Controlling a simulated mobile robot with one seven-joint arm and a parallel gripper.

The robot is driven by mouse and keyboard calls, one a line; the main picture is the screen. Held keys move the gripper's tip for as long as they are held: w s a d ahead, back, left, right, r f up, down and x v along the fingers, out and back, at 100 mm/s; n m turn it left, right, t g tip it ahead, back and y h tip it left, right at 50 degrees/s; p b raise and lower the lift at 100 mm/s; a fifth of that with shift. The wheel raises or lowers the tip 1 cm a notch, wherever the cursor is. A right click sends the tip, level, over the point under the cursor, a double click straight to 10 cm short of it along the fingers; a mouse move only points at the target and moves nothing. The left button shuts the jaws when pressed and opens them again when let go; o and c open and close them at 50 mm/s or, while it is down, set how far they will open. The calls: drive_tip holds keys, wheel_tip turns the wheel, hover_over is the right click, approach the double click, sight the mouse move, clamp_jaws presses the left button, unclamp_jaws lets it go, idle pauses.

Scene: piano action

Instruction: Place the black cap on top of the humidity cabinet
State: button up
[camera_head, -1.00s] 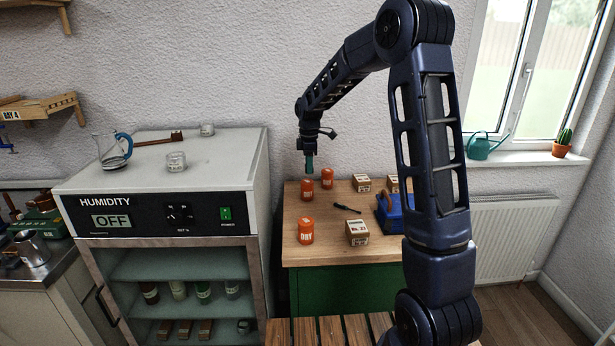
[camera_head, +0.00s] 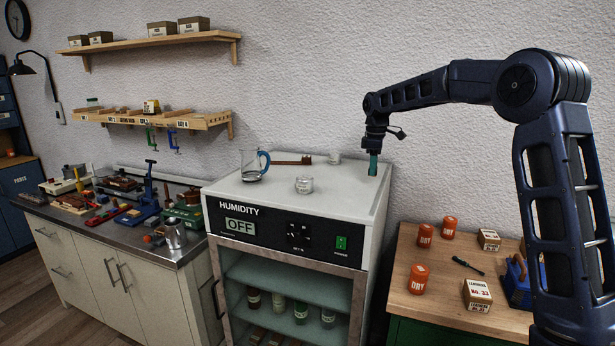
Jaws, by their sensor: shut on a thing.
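The humidity cabinet (camera_head: 285,233) stands in the middle with a pale flat top (camera_head: 338,181); its front panel reads HUMIDITY and OFF. My gripper (camera_head: 373,170) points down at the right rear part of the cabinet top, with its greenish fingers shut. The thing between the fingers is very small and dark here, hardly distinguishable; I take it for the black cap, which I see nowhere else. I cannot tell whether it touches the top or hangs just above it.
The top's front right is clear. The wooden table (camera_head: 430,302) at right holds orange jars (camera_head: 418,279) and boxes (camera_head: 477,294).

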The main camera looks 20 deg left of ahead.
drive_tip(key=s+a+r, duration=0.2)
drive_tip(key=a+r, duration=0.2)
drive_tip(key=a, duration=0.4)
drive_tip(key=s+a+r, duration=0.1)
drive_tip(key=a+r, duration=0.4)
drive_tip(key=a, duration=0.3)
wheel_tip(320, 180, up, 6)
hover_over(290, 187)
drive_tip(key=shift+m, duration=0.4)
wheel_tip(290, 187, down, 19)
drive_tip(key=shift+s+f, duration=0.1)
drive_tip(key=shift+f, duration=0.1)
drive_tip(key=o, duration=0.9)
drive_tip(key=shift+o, duration=0.2)
wheel_tip(290, 187, up, 12)
drive_tip(key=shift+d, duration=0.1)
